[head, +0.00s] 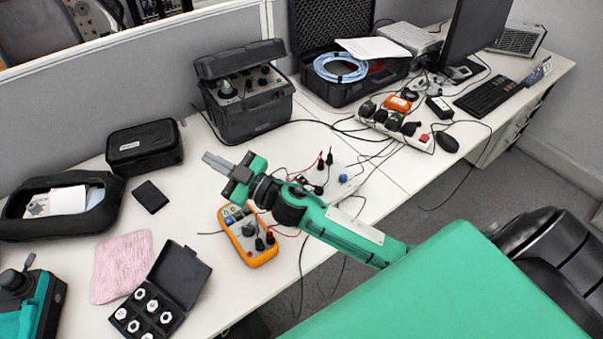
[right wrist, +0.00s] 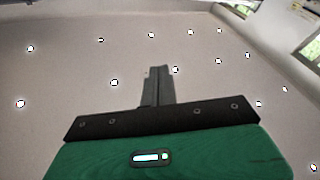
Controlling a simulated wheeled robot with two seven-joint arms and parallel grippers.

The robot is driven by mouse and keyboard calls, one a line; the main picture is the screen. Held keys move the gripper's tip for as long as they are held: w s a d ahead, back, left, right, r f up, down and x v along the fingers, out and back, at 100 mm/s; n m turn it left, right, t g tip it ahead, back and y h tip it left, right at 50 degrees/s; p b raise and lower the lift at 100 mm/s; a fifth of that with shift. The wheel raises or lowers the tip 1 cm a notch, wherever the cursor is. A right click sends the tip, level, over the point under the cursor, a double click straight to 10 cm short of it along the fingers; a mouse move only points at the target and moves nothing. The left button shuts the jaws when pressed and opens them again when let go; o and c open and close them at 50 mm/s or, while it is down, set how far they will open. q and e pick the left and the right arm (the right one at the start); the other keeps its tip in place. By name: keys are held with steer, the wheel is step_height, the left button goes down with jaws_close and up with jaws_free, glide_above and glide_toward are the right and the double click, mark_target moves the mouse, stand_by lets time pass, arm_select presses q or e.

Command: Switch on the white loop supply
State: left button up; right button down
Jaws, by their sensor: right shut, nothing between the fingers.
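The white loop supply, which I take to be the white box (head: 347,170) with a blue knob, black parts and red and black plugs, sits mid-table in the head view. My right arm crosses in front of it and hides part of it. My right gripper (head: 214,161) is shut and empty, held above the table to the left of the box, pointing left and away from it. In the right wrist view its fingers (right wrist: 158,86) are together, with only a pale dotted surface behind. My left gripper (head: 29,262) is at the lower left edge; its finger state is unclear.
An orange meter (head: 262,258) lies below the right gripper. A black case instrument (head: 262,122) stands behind it. A power strip (head: 423,142) with plugs lies to the right. An open box of white pieces (head: 182,272) and a pink cloth (head: 121,262) are front left. Cables run around the white box.

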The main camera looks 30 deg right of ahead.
steer(key=s+a+n+g+y, duration=0.1)
steer(key=a+n+g+y, duration=0.5)
steer(key=n+g, duration=0.5)
steer(key=d+f+n+g+h, duration=0.2)
steer(key=d+f+g+h, duration=0.3)
steer(key=f+g+h, duration=0.15)
arm_select(q)
steer(key=shift+w+a+f+b, duration=0.4)
steer(key=shift+a+f+b, duration=0.05)
steer(key=shift+a, duration=0.1)
arm_select(e)
steer(key=w+d+m+h, duration=0.2)
steer(key=d+h, duration=0.3)
steer(key=d, duration=0.7)
steer(key=w+d+m+g+h, duration=0.1)
steer(key=d+h, duration=0.5)
steer(key=d, duration=0.6)
steer(key=shift+w+d+r+m, duration=0.25)
steer(key=shift+w+r+m, duration=0.15)
steer(key=shift+w+m, duration=0.4)
steer(key=shift+s+f, duration=0.1)
steer(key=shift+f, duration=0.05)
